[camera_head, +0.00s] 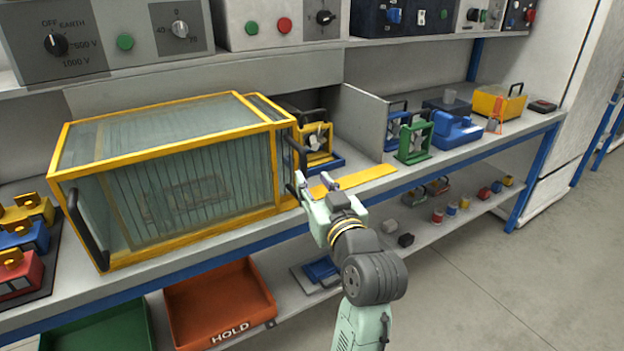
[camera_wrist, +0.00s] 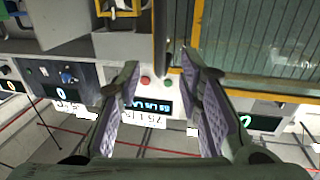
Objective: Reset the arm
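My arm reaches in from the bottom of the head view, and my gripper (camera_head: 317,182) is just in front of the bench edge, at the right end of a yellow-framed glass case (camera_head: 165,210). In the wrist view my gripper (camera_wrist: 162,80) has its two fingers spread wide apart, with purple-grey pads facing each other and nothing between them. A yellow strip (camera_head: 355,182) lies on the bench beside the fingertips. The case's dark right-hand handle (camera_head: 296,152) is close behind the gripper; whether they touch is unclear.
A green-framed block (camera_head: 413,142), a blue device (camera_head: 455,130) and a yellow box (camera_head: 498,103) stand on the bench to the right. An orange-red HOLD tray (camera_head: 218,300) is below. Control panels (camera_head: 270,22) line the shelf above. The floor (camera_head: 480,270) at right is clear.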

